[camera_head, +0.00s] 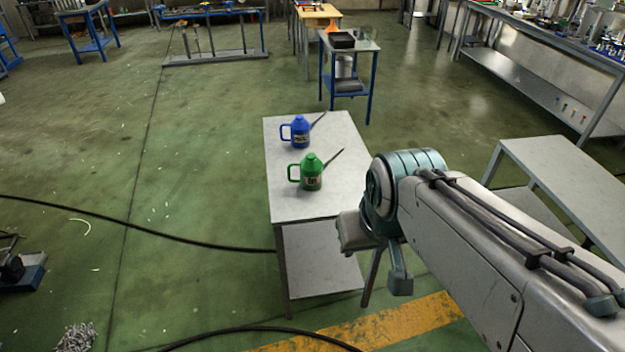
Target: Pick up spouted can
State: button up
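Two spouted cans stand upright on a small grey table (290,207). The green can (312,174) is nearer to me, with a handle on its left and a long thin dark spout pointing up and right. The blue can (299,134) is of the same shape and stands behind it. My arm comes in from the lower right, and its end (376,240) is beside the table's near right corner, apart from both cans. The fingertips cannot be made out clearly, so open or shut does not show.
A grey bench (570,180) stands at the right. A blue-framed cart (349,80) is behind the table. A black cable (150,232) crosses the green floor on the left. The floor left of the table is mostly clear.

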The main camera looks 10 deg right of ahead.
aim_at(311, 167)
jog(key=u, duration=0.35)
jog(key=i, duration=0.9)
jog(key=u, duration=0.3)
